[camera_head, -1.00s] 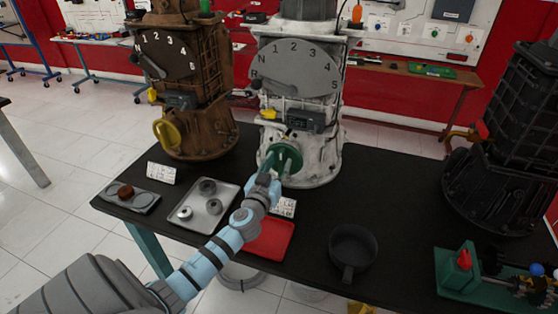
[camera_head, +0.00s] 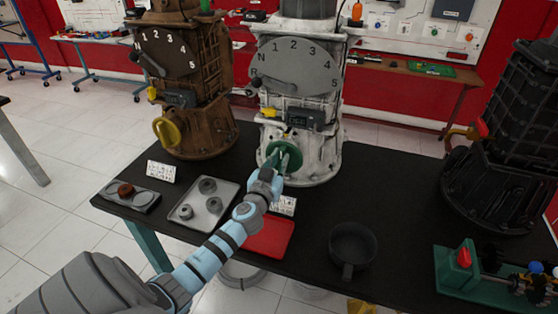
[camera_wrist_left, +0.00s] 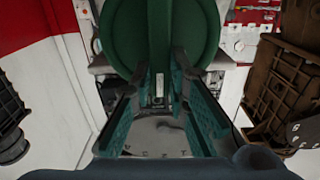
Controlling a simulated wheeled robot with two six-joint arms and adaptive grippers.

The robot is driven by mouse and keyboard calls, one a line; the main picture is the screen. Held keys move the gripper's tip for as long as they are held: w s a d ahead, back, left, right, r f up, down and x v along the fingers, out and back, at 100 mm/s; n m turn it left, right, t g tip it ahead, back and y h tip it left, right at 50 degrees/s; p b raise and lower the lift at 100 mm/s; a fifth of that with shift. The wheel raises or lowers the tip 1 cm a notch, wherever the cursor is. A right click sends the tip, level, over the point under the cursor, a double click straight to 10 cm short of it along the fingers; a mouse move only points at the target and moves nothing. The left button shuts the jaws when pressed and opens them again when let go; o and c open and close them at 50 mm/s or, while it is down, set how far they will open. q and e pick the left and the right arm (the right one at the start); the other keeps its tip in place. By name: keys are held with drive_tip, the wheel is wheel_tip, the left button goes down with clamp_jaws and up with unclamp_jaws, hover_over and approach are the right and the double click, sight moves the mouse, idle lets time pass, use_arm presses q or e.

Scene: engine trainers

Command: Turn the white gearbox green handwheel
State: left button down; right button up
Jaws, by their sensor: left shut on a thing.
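The white gearbox (camera_head: 318,155) stands upright on the black table, with a numbered dial (camera_head: 297,66) on its front. Its green handwheel (camera_head: 291,148) is low on the front, partly hidden by my left gripper (camera_head: 277,162). In the left wrist view the green handwheel (camera_wrist_left: 190,30) fills the top middle, with a green bar across its face. The teal fingers of my left gripper (camera_wrist_left: 158,80) stand on either side of that bar, and the gripper is shut on the handwheel. My right gripper is not in view.
A brown gearbox (camera_head: 190,112) with a yellow handwheel (camera_head: 166,132) stands to the left. A metal tray (camera_head: 200,222) with rings, a red tray (camera_head: 262,248) and a dark pan (camera_head: 353,245) lie in front. A black gearbox (camera_head: 510,150) stands at right.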

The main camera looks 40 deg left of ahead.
sight(291, 162)
use_arm(q)
drive_tip(key=m, duration=0.5)
drive_tip(key=d+f+m+b, duration=0.1)
drive_tip(key=m, duration=0.4)
drive_tip(key=d+f+m, duration=0.1)
drive_tip(key=m, duration=0.4)
drive_tip(key=shift+w+d+f+m, duration=0.15)
drive_tip(key=shift+w+m, duration=0.15)
drive_tip(key=shift+w, duration=0.1)
drive_tip(key=shift+f+m, duration=0.25)
drive_tip(key=shift+m, duration=0.9)
drive_tip(key=shift+f+m, duration=0.25)
drive_tip(key=shift+m, duration=0.9)
drive_tip(key=c, duration=1.6)
unclamp_jaws()
drive_tip(key=shift+o, duration=0.2)
